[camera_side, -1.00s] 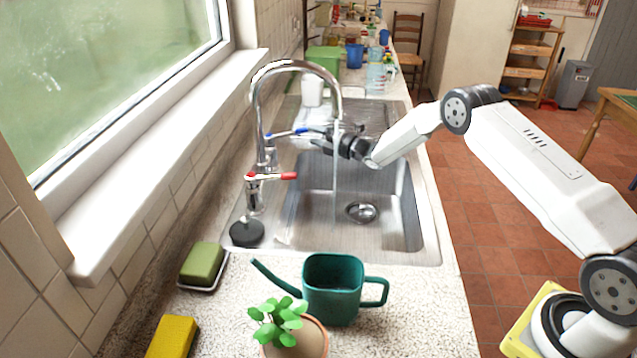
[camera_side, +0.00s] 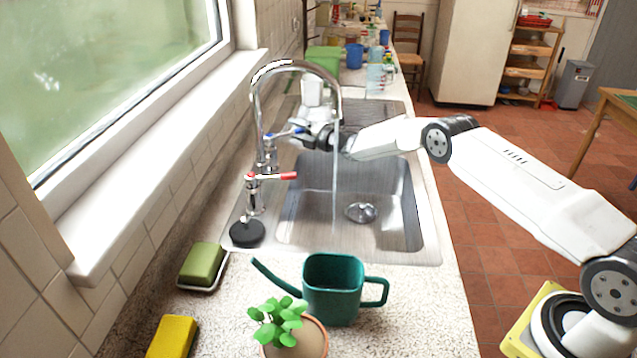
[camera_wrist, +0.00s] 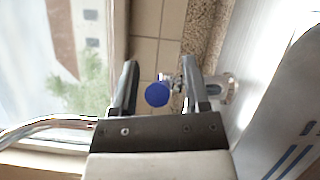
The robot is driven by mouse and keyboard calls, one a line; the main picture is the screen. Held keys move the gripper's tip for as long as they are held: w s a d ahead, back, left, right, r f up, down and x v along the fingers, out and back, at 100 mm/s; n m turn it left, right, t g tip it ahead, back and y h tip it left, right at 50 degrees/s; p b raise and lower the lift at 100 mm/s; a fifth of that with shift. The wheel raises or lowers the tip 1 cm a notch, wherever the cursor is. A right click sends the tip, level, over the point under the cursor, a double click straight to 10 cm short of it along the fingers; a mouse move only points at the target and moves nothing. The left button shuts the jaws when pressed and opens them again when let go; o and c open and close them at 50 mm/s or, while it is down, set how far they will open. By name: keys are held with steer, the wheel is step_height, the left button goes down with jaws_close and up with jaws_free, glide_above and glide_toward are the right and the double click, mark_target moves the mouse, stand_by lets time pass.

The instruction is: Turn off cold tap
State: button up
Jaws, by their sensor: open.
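The chrome tap (camera_side: 258,110) stands at the left of the sink, with a thin stream of water (camera_side: 334,190) falling from its spout. Its blue cold lever (camera_side: 284,134) is the farther one; the red lever (camera_side: 275,176) is nearer. My gripper (camera_side: 305,130) is at the blue lever's end, behind the water stream. In the wrist view my gripper (camera_wrist: 158,82) is open, and the round blue lever end (camera_wrist: 157,94) appears between its two fingers. Whether a finger touches the lever cannot be told.
The steel sink (camera_side: 430,235) is empty apart from the water. A black plug (camera_side: 246,233) lies beside the tap.

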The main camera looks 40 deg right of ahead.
steer(key=shift+w+a, duration=0.15)
steer(key=shift+w, duration=0.2)
jaws_close()
stand_by(1.5)
